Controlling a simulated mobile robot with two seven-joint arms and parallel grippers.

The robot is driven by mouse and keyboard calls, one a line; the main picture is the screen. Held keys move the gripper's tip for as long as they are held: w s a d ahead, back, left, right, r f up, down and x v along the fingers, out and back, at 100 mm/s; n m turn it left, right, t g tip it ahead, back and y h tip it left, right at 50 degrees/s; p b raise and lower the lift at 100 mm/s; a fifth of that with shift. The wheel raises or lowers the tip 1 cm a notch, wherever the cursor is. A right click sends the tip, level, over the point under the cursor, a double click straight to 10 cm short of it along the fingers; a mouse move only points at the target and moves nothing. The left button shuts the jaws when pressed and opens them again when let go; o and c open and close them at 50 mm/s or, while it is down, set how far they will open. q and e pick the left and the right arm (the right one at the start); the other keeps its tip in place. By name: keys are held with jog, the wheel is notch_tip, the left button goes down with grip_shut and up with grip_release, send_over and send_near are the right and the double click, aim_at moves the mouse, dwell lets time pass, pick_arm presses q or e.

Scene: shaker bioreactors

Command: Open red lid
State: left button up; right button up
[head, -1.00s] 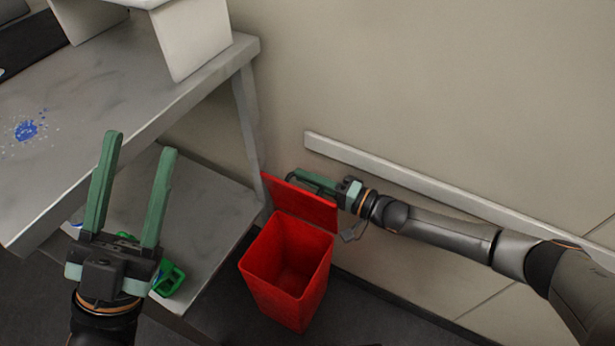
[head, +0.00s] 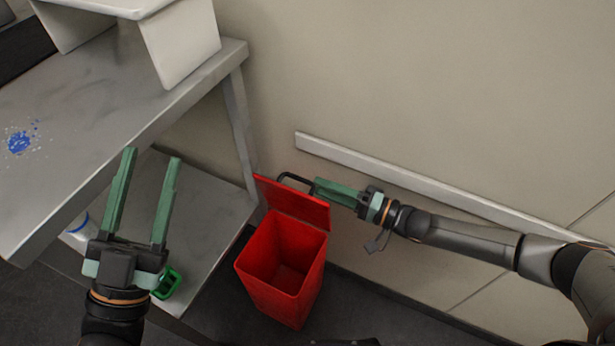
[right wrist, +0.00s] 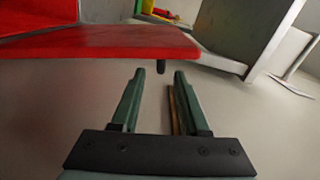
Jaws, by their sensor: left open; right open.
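The red bin (head: 284,268) stands on the floor with its inside in view. Its red lid (head: 292,204) is tilted up at the back of the bin, near the wall, with a dark handle (head: 294,177) at its upper edge. My right gripper (head: 318,186) is open and empty beside the lid's right end, close to the handle. In the right wrist view the lid (right wrist: 100,42) lies ahead of the open fingers (right wrist: 159,72), with a gap between. My left gripper (head: 153,154) is open and empty in front of the workbench, far left of the bin.
A metal workbench (head: 90,115) with a lower shelf (head: 205,205) stands left of the bin. A white container (head: 182,45) and a blue spill (head: 18,141) are on top. A green object (head: 168,283) is near my left gripper. A white rail (head: 390,172) runs along the wall.

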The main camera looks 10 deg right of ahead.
pick_arm(q)
jog(key=shift+w+a+f+n+g+y+p, duration=0.1)
jog(key=shift+w+f+n+g+y, duration=0.1)
jog(key=shift+w+f+n+y, duration=0.4)
jog(key=shift+w+a+f+n+g+y+p, duration=0.1)
jog(key=shift+f+g+y, duration=0.15)
jog(key=shift+f, duration=0.6)
jog(key=shift+w+f+n+g+y+p, duration=0.15)
jog(key=shift+w+f+n+y, duration=0.25)
jog(key=shift+f, duration=0.35)
pick_arm(e)
jog(key=shift+v, duration=2.8)
pick_arm(q)
jog(key=shift+s+d, duration=0.1)
pick_arm(e)
jog(key=shift+d, duration=0.1)
